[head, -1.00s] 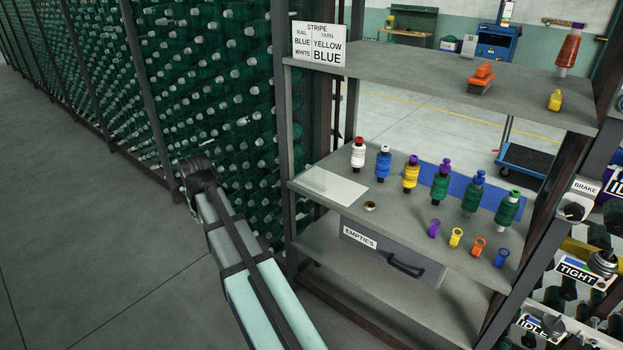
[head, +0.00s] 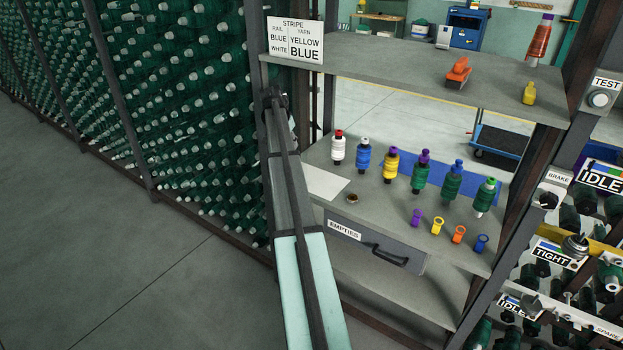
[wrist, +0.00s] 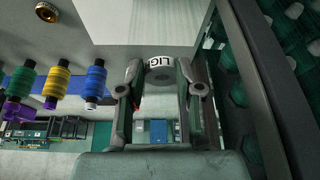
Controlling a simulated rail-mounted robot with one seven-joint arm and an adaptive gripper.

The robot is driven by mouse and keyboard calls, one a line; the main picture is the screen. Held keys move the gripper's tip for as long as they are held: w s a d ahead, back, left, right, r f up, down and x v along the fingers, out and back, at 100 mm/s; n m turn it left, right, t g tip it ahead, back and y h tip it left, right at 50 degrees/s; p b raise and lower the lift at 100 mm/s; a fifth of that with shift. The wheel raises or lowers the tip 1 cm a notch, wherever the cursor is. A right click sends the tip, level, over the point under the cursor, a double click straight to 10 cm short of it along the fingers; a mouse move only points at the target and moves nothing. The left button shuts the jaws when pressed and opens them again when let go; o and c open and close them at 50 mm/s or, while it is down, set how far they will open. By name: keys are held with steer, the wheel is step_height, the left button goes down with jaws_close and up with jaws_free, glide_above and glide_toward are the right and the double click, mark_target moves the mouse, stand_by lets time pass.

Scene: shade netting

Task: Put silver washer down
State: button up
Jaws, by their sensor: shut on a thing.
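In the wrist view my gripper (wrist: 158,88) is shut on a silver-grey washer (wrist: 159,76), a ring with a white label whose visible letters read "LIG". The washer sits between the two fingers. The shelf surface (wrist: 75,12) fills the top of this view, which is upside down. A gap to the shelf cannot be judged. A brass-coloured ring (head: 352,198) lies on the middle shelf, also in the wrist view (wrist: 46,12).
The middle shelf holds a white card (head: 323,182), several yarn spools (head: 390,167) and small coloured bobbins (head: 437,226). An "EMPTIES" drawer (head: 375,245) is below. The rack's left post (head: 272,140) stands close to my arm. Green netting spools (head: 170,110) line the left.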

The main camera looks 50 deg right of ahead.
steer(key=d+m, duration=0.1)
steer(key=d, duration=0.1)
steer(key=s+d+m, duration=0.1)
steer(key=d, duration=0.2)
steer(key=s+d+r+m+g, duration=0.1)
steer(key=d, duration=0.2)
steer(key=shift+d, duration=0.25)
jaws_close()
steer(key=p, duration=0.6)
glide_toward(311, 180)
steer(key=x, duration=0.6)
steer(key=shift+d+f, duration=0.15)
steer(key=shift+d, duration=0.05)
steer(key=shift+f, duration=0.1)
steer(key=o, duration=1.1)
jaws_free()
steer(key=shift+o, duration=0.2)
